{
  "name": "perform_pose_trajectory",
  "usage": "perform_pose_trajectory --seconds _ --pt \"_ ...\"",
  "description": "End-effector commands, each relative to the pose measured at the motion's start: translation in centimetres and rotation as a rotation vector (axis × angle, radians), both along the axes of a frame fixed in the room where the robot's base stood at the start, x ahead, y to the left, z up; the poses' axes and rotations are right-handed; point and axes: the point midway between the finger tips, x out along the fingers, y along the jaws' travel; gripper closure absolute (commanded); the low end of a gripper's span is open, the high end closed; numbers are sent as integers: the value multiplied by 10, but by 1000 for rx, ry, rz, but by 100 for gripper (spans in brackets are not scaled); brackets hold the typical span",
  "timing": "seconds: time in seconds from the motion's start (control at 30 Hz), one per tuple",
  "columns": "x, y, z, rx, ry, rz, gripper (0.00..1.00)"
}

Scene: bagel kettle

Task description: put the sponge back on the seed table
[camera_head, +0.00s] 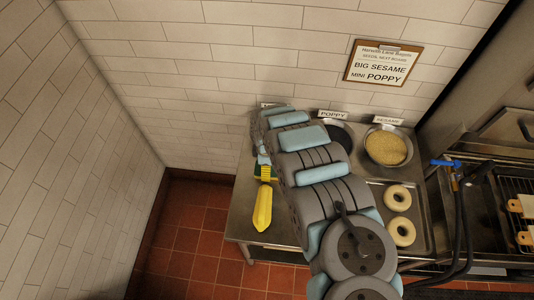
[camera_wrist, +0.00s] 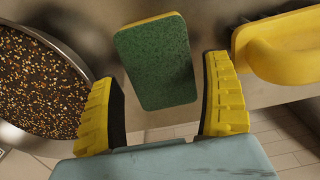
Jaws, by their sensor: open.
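The sponge (camera_wrist: 155,65), green on its broad face with a yellow edge, lies ahead of my gripper in the wrist view, over the grey metal table top (camera_wrist: 222,30). My gripper (camera_wrist: 165,95) is open, with its yellow and black fingers on either side of the sponge's near part. Narrow gaps show between the fingers and the sponge. In the head view my gripper (camera_head: 263,168) is over the left part of the seed table (camera_head: 241,216). My arm covers much of the table there, and I cannot make out the sponge clearly.
A pan of mixed seeds (camera_wrist: 38,85) is close on the left in the wrist view, and a yellow-handled tool (camera_wrist: 285,48) on the right. It lies by the table's left edge (camera_head: 262,210). A sesame bowl (camera_head: 387,147) and a tray with two bagels (camera_head: 398,198) are further right.

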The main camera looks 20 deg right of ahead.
Motion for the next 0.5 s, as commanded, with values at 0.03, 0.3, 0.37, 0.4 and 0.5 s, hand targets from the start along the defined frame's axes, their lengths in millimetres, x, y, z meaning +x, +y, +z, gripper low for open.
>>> perform_pose_trajectory --seconds 0.03,0.3,0.37,0.4,0.5 --pt "0 -1 6 -2 1 1 19" --pt "1 -1 34 -2 -1 0 19" --pt "1 -1 41 -2 -2 2 19" --pt "2 0 46 -2 -2 2 19" --pt "1 0 56 -3 -1 1 19"
